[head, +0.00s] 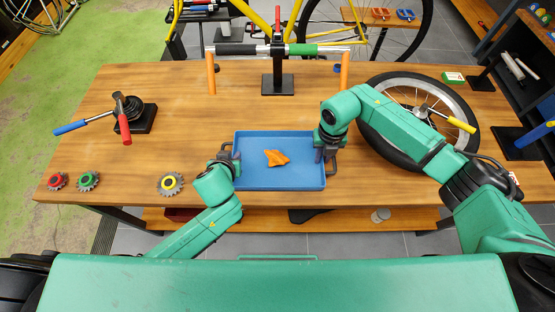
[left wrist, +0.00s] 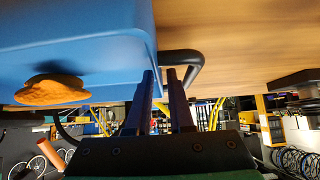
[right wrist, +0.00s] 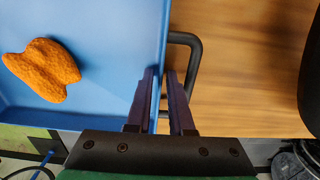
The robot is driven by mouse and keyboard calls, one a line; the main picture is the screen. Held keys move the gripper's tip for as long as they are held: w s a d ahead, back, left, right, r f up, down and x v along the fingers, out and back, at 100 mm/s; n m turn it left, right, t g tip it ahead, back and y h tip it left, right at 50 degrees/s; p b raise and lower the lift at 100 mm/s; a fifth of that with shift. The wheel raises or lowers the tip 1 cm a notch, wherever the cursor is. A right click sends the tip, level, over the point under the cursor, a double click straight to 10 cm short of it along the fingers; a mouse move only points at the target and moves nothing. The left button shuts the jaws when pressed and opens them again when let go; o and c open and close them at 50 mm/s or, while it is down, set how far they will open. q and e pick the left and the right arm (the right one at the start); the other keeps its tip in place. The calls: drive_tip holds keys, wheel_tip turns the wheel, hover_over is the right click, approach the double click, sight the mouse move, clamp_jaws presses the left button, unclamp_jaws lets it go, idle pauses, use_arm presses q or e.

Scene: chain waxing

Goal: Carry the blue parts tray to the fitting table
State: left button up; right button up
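The blue parts tray (head: 254,184) lies at the front middle of the wooden table, with an orange part (head: 276,158) inside. It has a dark handle at each side. My left gripper (head: 230,160) is at the tray's left side. In the left wrist view its fingers (left wrist: 160,78) stand either side of the tray wall by the handle (left wrist: 198,62), with a gap between them. My right gripper (head: 325,150) is at the right side. In the right wrist view its fingers (right wrist: 161,75) straddle the wall by the handle (right wrist: 197,55), also apart. Finger contact is hard to see.
A wheel (head: 376,142) lies right of the tray, beneath my right arm. A chain stand (head: 278,82) stands behind. A dark-based tool (head: 139,115) and several sprockets (head: 171,184) are at the left. Table between tray and stand is clear. The fitting table cannot be identified.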

use_arm(q)
clamp_jaws()
use_arm(e)
clamp_jaws()
drive_tip(key=shift+r, duration=0.1)
idle(1.0)
